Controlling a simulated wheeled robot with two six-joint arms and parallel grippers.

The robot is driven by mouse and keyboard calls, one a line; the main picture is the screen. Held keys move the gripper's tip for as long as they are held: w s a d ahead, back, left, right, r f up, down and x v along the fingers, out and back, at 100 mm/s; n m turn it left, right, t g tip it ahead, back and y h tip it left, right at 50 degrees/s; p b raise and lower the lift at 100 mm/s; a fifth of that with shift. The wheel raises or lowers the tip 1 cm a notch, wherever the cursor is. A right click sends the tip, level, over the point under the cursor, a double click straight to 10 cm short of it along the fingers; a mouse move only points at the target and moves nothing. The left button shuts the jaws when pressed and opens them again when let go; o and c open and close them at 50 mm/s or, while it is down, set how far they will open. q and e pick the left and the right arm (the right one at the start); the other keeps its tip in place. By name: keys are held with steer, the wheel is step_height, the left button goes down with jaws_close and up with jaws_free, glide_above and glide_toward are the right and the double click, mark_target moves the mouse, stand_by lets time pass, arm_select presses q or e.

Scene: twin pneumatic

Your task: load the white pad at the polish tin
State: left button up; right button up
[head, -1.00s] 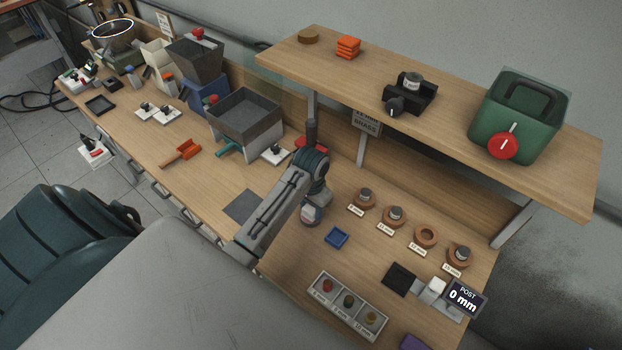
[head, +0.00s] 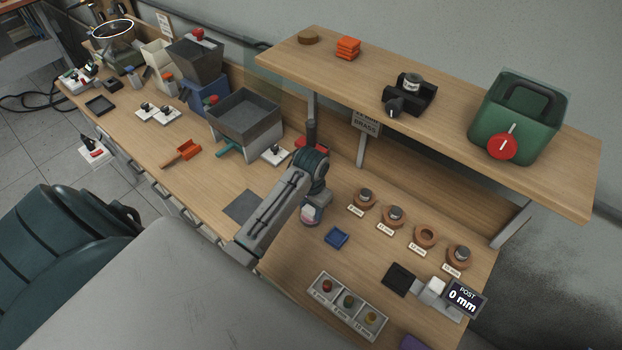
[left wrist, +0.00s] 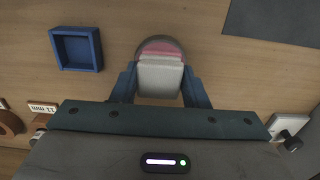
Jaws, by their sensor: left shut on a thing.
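My left gripper (head: 311,205) points down at the middle of the bench. In the left wrist view the left gripper (left wrist: 160,88) is shut on a white block-like pad (left wrist: 160,75), one finger on each side. The round polish tin (left wrist: 158,43), with a pinkish-red inside, lies directly behind and under the pad's far end. In the head view the tin (head: 307,220) is mostly hidden by my gripper. I cannot tell whether the pad touches the polish. My right gripper is not in view.
A small blue tray (head: 337,237) lies close to the right of the tin. Labelled round wooden holders (head: 364,199) stand behind it, below the raised shelf (head: 430,130). A three-part tray (head: 347,306) stands in front. A grey mat (head: 244,206) lies to the left.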

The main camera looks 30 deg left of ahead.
arm_select(q)
steer(key=shift+r, duration=3.4)
